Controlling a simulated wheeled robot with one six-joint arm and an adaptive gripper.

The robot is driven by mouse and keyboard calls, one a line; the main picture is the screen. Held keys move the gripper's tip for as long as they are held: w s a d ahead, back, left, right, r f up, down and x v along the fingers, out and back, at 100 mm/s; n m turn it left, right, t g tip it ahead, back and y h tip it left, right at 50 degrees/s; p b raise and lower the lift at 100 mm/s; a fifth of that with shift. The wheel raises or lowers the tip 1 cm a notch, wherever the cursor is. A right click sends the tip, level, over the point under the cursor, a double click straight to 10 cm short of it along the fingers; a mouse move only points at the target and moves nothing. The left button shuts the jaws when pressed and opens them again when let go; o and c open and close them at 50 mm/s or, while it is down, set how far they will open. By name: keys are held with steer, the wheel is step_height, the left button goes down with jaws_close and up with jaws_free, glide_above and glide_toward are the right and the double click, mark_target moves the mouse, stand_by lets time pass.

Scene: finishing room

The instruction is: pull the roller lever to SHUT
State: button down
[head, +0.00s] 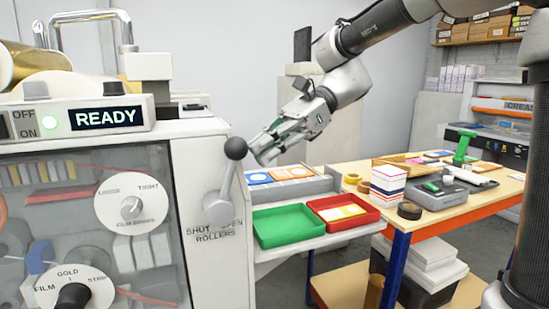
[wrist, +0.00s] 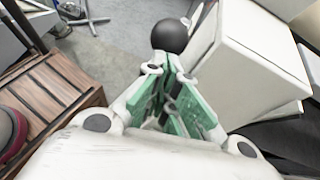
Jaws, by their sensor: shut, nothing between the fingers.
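The roller lever (head: 227,182) is on the right face of the white machine, with a black ball knob (head: 236,148) on top. It stands up from its round hub, tilted a little to the right. The label below reads SHUT on the left and OPEN, partly covered, on the right, over ROLLERS. My gripper (head: 256,154) is just right of the knob in the head view. In the wrist view its green-padded fingers (wrist: 172,68) are shut and empty, with the knob (wrist: 171,37) just beyond the tips. I cannot tell whether they touch it.
The white machine (head: 210,265) fills the left, with a READY display (head: 108,118) and a film dial (head: 131,209). Green (head: 288,226) and red (head: 343,213) trays sit right of the lever. A wooden table (head: 455,205) with supplies stands farther right.

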steer(key=shift+s+a+r+m+t+h, duration=0.1)
steer(key=shift+s+a+r+t+h, duration=0.45)
steer(key=shift+a+h, duration=1.2)
steer(key=shift+s+a+r+m+t+h, duration=0.1)
steer(key=shift+s+a+r+t+h, duration=0.4)
steer(key=shift+a+h, duration=1.25)
steer(key=shift+s+a+r+m+t+h, duration=0.1)
steer(key=shift+s+a+r+t+h, duration=0.5)
steer(key=shift+a, duration=1.95)
steer(key=shift+s+f+g+h, duration=0.1)
steer(key=shift+f+g+h, duration=0.15)
steer(key=shift+h, duration=0.05)
glide_toward(194, 139)
step_height(194, 139, up, 3)
steer(key=s+d, duration=0.2)
steer(key=d, duration=0.1)
steer(key=shift+s+r, duration=0.15)
